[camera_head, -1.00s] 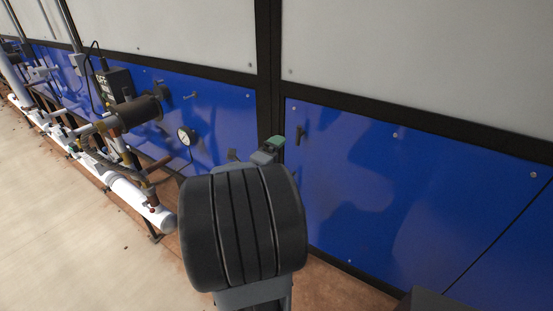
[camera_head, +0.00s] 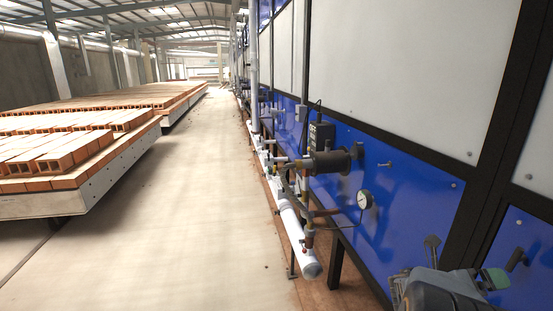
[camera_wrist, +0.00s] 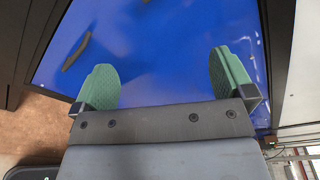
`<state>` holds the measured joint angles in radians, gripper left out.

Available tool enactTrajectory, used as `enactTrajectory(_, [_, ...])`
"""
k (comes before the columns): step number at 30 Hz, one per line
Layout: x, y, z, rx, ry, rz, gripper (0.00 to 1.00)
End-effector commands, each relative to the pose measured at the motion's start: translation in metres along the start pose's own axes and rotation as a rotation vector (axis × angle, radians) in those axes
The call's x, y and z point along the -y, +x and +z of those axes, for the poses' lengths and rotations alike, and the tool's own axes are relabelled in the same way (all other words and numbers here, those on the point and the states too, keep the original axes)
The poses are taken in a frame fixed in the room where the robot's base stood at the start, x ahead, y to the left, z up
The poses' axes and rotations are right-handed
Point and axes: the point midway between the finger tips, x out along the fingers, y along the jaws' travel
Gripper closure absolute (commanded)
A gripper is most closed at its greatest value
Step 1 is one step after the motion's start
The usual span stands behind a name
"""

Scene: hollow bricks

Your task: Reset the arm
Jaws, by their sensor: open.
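My gripper (camera_wrist: 165,85) shows in the wrist view with its two green fingertips spread wide and nothing between them. Beyond it is a blue wall panel (camera_wrist: 180,40) with a dark handle (camera_wrist: 77,52) at the upper left. In the head view, part of my arm and one green fingertip (camera_head: 495,279) show at the lower right, in front of the blue panels. The rest of the arm is cut off by the frame.
White pipes (camera_head: 297,240), a dark cylinder (camera_head: 333,160) and a pressure gauge (camera_head: 365,199) run along the blue and white wall (camera_head: 410,190). Hollow bricks (camera_head: 75,152) lie on low platforms (camera_head: 110,172) at the left. The floor aisle (camera_head: 200,190) between is clear.

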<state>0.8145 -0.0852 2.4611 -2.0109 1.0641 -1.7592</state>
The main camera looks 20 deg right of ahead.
Motion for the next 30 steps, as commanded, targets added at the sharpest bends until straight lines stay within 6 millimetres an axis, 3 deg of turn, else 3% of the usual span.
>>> enactTrajectory(3, [-0.011, -0.008, -0.037, -0.231, 0.505, 0.029, 0.00])
enactTrajectory(6, [-0.025, -0.034, -0.054, -0.438, 0.988, 0.019, 0.00])
enactTrajectory(11, [-0.056, -0.097, -0.056, -0.802, 1.672, -0.036, 0.00])
enactTrajectory(15, [-0.080, -0.170, -0.041, -1.199, 2.116, -0.112, 0.00])
enactTrajectory(19, [-0.089, -0.245, -0.021, -1.614, 2.309, -0.184, 0.00])
enactTrajectory(24, [-0.078, -0.332, -0.007, -2.019, 2.231, -0.116, 0.00])
enactTrajectory(27, [-0.068, -0.357, -0.006, -2.075, 2.165, -0.008, 0.00])
enactTrajectory(30, [-0.063, -0.369, -0.006, -2.083, 2.128, 0.066, 0.00])
